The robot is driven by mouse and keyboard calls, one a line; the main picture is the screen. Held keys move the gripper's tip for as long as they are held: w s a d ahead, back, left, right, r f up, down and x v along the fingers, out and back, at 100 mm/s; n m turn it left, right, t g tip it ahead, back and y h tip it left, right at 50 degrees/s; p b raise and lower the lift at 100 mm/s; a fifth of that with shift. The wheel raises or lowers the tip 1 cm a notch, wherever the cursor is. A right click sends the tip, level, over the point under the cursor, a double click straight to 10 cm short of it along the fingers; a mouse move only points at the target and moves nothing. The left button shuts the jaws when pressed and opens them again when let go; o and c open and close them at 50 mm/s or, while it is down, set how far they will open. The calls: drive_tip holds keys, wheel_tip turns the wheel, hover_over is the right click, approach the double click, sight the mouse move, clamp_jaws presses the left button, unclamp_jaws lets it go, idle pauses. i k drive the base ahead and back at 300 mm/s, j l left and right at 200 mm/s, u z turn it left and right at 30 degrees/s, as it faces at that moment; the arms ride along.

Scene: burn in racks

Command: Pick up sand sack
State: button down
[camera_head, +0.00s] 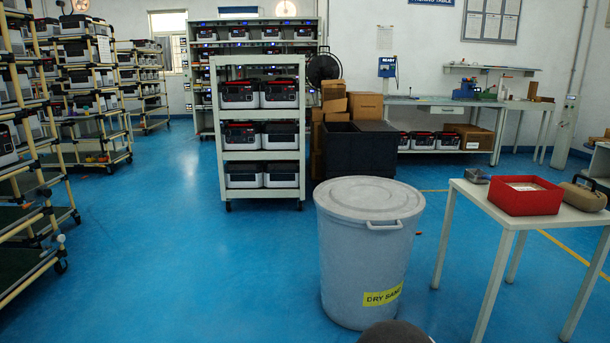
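A tan, rounded, bag-like object (580,197) with a dark handle lies at the right end of a small white table (455,186). It may be the sand sack, but I cannot read any label on it. A large grey lidded bin (345,250) with a yellow "DRY SAND" label stands on the floor left of the table. Its lid is on, so its inside is hidden. My gripper is not in view. A dark rounded shape at the bottom edge may be part of my arm.
A red box (522,195) and a small grey item (477,176) share the table. A white wheeled rack (260,155) and a dark crate (360,150) stand behind the bin. Shelves (30,165) line the left. The blue floor at left centre is clear.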

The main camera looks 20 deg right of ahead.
sight(583, 197)
drive_tip(key=z, duration=2.05)
